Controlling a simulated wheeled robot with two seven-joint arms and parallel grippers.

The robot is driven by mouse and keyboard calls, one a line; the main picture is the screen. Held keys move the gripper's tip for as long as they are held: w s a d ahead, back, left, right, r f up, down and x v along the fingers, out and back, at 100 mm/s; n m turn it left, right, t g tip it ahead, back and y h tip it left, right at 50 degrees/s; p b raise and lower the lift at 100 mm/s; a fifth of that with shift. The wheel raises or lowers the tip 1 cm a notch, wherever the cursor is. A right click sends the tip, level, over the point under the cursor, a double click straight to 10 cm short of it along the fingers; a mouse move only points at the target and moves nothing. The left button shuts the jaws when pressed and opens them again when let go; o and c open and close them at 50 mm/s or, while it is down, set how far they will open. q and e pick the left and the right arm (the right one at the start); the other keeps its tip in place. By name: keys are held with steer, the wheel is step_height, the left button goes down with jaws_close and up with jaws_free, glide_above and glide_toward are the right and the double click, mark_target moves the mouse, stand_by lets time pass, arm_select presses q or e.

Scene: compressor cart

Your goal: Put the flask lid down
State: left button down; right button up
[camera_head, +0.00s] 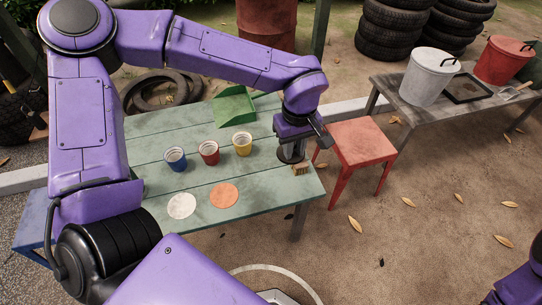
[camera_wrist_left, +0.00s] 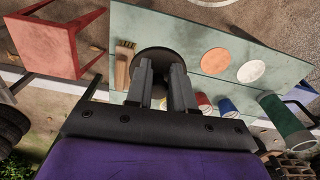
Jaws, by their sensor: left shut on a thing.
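My left gripper (camera_head: 291,147) is at the right end of the green table (camera_head: 262,184), pointing down. It is shut on a dark round lid (camera_wrist_left: 153,57), which shows between and beyond the fingers in the left wrist view. In the head view the lid (camera_head: 290,158) is a dark disc low over the tabletop; whether it touches the wood I cannot tell. A green cylinder with a grey rim (camera_wrist_left: 283,118), possibly the flask, stands past the cups in the left wrist view. My right gripper is out of view.
Beside the lid lies a small wooden brush (camera_head: 300,169). Blue (camera_head: 176,160), red (camera_head: 209,153) and yellow (camera_head: 242,144) cups stand mid-table, with white (camera_head: 182,206) and orange (camera_head: 224,195) discs in front. A green angled holder (camera_head: 234,106) is behind. A red stool (camera_head: 358,142) stands right.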

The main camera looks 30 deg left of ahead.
arm_select(q)
steer(key=s+f+n+b, duration=0.3)
steer(key=n+b, duration=0.2)
steer(key=n, duration=0.5)
steer(key=s+f+n+g+b, duration=0.1)
steer(key=s+f+n+b, duration=0.3)
steer(key=n, duration=0.7)
steer(key=s+f+n+b, duration=0.15)
steer(key=n+b, duration=0.35)
steer(key=n, duration=0.5)
steer(key=shift+n+h, duration=0.3)
steer(key=w+a+f+b, duration=0.1)
steer(key=w+a+f, duration=0.5)
steer(key=w, duration=0.1)
steer(key=w+a+f+b, duration=0.1)
steer(key=w+a+f, duration=0.1)
steer(key=w+f, duration=0.1)
steer(key=shift+w+a+f+b, duration=0.2)
steer(key=shift+a+f+b, duration=0.1)
steer(key=shift+a+f, duration=0.1)
steer(key=shift+w+a+f, duration=0.15)
steer(key=shift+w+f, duration=0.05)
steer(key=shift+f, duration=0.1)
step_height(320, 180, down, 4)
steer(key=shift+w+a+r+b, duration=0.15)
steer(key=shift+r+b, duration=0.1)
steer(key=shift+b, duration=0.3)
steer(key=shift+r, duration=0.1)
